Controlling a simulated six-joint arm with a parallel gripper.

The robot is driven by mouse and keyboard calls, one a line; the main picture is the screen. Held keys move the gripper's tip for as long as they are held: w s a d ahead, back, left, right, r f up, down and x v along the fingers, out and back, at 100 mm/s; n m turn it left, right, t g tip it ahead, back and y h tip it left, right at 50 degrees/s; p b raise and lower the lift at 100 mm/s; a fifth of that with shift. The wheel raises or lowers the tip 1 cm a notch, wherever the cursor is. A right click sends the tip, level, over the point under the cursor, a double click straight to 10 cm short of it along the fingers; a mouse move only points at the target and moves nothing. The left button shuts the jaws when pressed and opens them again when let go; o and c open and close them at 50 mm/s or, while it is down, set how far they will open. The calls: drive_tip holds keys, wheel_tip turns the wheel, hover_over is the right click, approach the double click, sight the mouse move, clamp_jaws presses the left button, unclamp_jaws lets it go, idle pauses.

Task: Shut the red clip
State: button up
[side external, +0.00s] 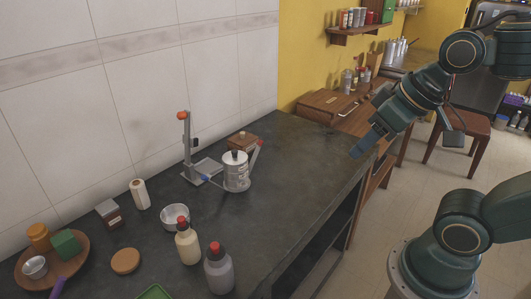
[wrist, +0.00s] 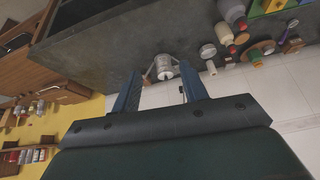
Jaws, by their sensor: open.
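A steel canister (side external: 236,172) with a dark knob on its lid stands upright on the dark counter. The red clip (side external: 256,154) is on its right side and slants up and outward, its tip apart from the canister wall. A blue-tipped clip (side external: 209,179) sticks out low on the left side. My gripper (side external: 366,145) is open and empty, in the air near the counter's right edge, well to the right of the canister. In the wrist view the canister (wrist: 163,68) shows small and far off between my open fingers (wrist: 160,73); I cannot make out the red clip there.
A grey stand (side external: 187,148) with an orange top rises behind the canister at left, and a wooden box (side external: 243,141) sits behind it. A metal bowl (side external: 174,217) and two red-capped bottles (side external: 188,243) stand in front. The counter right of the canister (side external: 305,165) is clear.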

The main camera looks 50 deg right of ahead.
drive_tip(key=w+d+m, duration=0.1)
drive_tip(key=w+m, duration=0.1)
drive_tip(key=w+d+f+m, duration=0.1)
drive_tip(key=w+m, duration=0.1)
drive_tip(key=w, duration=0.1)
drive_tip(key=w+d+f+m+t+h, duration=0.1)
drive_tip(key=w+m, duration=0.1)
drive_tip(key=w, duration=0.1)
drive_tip(key=shift+w+m, duration=0.15)
drive_tip(key=shift+m, duration=0.15)
clamp_jaws()
drive_tip(key=w+d+f+m+t+h, duration=0.2)
drive_tip(key=w+d+f+m, duration=0.4)
drive_tip(key=w+m, duration=0.4)
drive_tip(key=w+d+f+m+t+h, duration=0.1)
drive_tip(key=w+d+f+m+t, duration=0.1)
drive_tip(key=f+m, duration=0.4)
drive_tip(key=w+d+f+m+t, duration=0.1)
drive_tip(key=w+d+f+m, duration=0.3)
drive_tip(key=f+m, duration=0.3)
drive_tip(key=shift+w+d+f+m+t+h, duration=0.3)
drive_tip(key=shift+d+f+t+h, duration=0.15)
drive_tip(key=shift+f, duration=0.2)
